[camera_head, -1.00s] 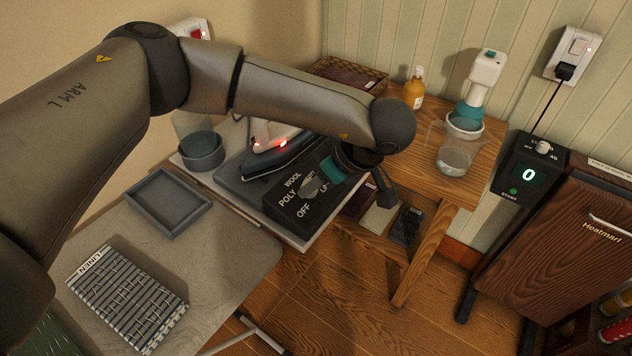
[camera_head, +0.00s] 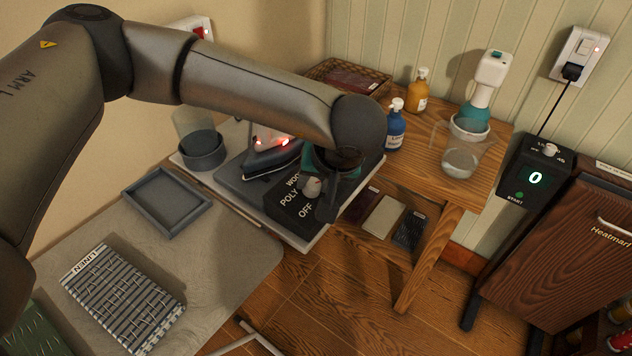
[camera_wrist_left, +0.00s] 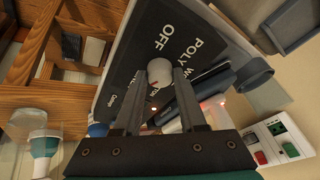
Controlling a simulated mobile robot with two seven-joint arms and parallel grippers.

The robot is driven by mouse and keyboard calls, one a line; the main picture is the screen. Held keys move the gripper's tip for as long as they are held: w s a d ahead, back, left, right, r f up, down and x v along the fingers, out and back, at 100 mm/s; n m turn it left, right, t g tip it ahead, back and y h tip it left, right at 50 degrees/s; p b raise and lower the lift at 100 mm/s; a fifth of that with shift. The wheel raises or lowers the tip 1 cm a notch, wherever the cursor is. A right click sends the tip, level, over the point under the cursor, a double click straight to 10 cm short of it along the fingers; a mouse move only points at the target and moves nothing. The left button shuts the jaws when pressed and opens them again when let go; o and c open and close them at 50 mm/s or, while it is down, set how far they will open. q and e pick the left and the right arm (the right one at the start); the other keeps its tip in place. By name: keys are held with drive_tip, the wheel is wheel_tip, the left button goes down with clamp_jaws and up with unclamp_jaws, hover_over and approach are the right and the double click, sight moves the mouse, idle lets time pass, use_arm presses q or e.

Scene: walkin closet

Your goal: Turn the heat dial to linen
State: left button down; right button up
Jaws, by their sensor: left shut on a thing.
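The heat dial (camera_head: 312,187) is a pale round knob on a black control box (camera_head: 285,208) marked OFF, POLY and WOOL, the last partly covered. My left gripper (camera_head: 322,192) is shut on the dial from above; its two fingers stand on either side of the knob in the left wrist view (camera_wrist_left: 160,74). The linen mark on the box is hidden behind my gripper, and I cannot tell which mark the dial points at. A checked cloth labelled LINEN (camera_head: 125,300) lies on the grey board (camera_head: 225,270). My right gripper is not in view.
The iron (camera_head: 268,150) with red lights stands just behind the box. A grey tray (camera_head: 167,203) lies to the left. Blue (camera_head: 395,125) and orange (camera_head: 417,90) bottles and a clear jug (camera_head: 462,155) stand on the wooden table behind and right.

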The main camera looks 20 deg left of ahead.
use_arm(q)
drive_tip(key=shift+m, duration=0.6)
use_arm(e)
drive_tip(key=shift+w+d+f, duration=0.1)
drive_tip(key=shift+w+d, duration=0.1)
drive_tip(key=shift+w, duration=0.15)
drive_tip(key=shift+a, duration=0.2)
use_arm(q)
drive_tip(key=c, duration=0.9)
unclamp_jaws()
drive_tip(key=o, duration=0.4)
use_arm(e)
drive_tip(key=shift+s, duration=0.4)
